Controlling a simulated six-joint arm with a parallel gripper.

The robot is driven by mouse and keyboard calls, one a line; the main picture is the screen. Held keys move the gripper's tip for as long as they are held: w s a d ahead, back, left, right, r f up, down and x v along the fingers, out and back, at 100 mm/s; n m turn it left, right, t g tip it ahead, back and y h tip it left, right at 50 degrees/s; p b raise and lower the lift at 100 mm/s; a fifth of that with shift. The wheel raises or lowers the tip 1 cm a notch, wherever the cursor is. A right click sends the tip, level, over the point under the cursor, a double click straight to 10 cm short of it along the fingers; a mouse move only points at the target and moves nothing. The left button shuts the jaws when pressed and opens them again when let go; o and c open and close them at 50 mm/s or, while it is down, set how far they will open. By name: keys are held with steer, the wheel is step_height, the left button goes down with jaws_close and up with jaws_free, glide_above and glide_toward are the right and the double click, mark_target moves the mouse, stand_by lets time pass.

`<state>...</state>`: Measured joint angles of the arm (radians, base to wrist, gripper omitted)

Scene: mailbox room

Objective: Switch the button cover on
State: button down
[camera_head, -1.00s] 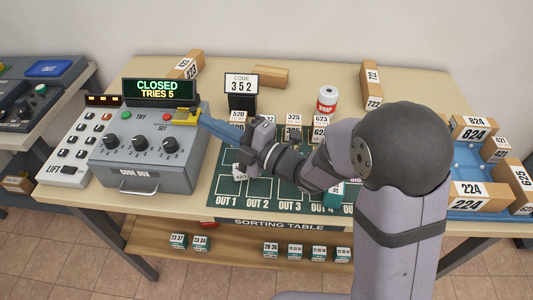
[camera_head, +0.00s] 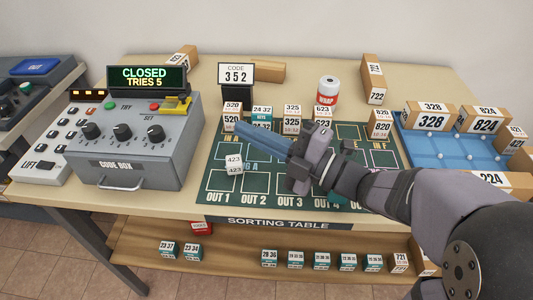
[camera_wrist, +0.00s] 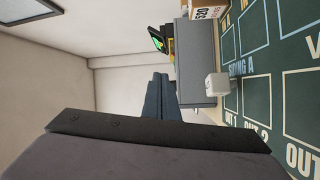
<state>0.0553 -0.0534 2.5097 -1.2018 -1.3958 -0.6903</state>
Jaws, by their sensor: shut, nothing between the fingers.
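The yellow button cover (camera_head: 175,105) sits at the right end of the grey code box's (camera_head: 143,143) top, beside a small red button (camera_head: 154,106). Whether the cover is raised or lowered is too small to tell. My gripper (camera_head: 240,128) is shut and empty, its long blue fingers pointing left above the sorting table, to the right of the code box and apart from the cover. In the wrist view the shut fingers (camera_wrist: 160,88) point toward the grey box (camera_wrist: 196,65), with a bit of yellow (camera_wrist: 169,47) beyond their tips.
The display (camera_head: 148,78) reads CLOSED, TRIES 5. Three dark knobs line the box front. A white cube marked 423 (camera_head: 234,164) lies below my fingers on the green mat (camera_head: 255,187). Numbered blocks, a white and red canister (camera_head: 327,90) and a code sign (camera_head: 237,73) stand behind.

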steer(key=shift+b+v, duration=0.75)
steer(key=shift+v, duration=1.1)
steer(key=shift+s, duration=0.1)
